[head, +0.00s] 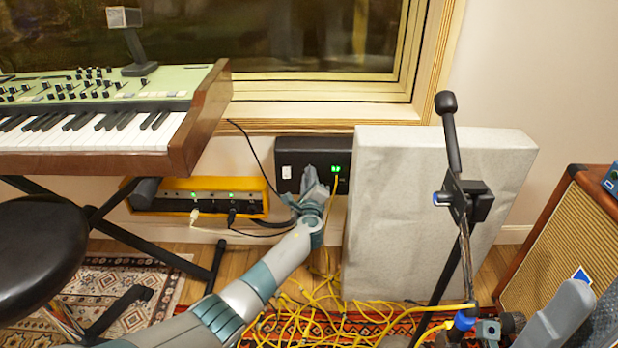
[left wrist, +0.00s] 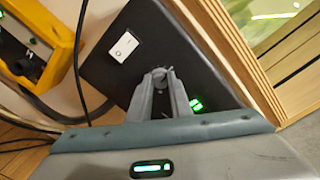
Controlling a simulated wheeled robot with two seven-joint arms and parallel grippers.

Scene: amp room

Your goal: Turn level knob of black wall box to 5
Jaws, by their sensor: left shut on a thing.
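The black wall box (head: 342,150) is mounted low on the wall under the window; it also fills the middle of the left wrist view (left wrist: 185,50). It has a white switch (left wrist: 123,46) and a small green lit display (left wrist: 196,104); I cannot read its value. My left gripper (head: 312,172) reaches the box front. In the left wrist view its fingers (left wrist: 161,77) are shut around the small round knob, which is mostly hidden between the fingertips. The knob's marks are not visible. A grey part at the head view's bottom right may be my right arm; its jaws are not clear.
A yellow-framed unit (head: 190,200) stands left of the box, below the keyboard (head: 100,135). A grey panel (head: 435,210) stands close on the right, with a microphone stand (head: 463,220) before it. Yellow cables (head: 300,315) cover the floor.

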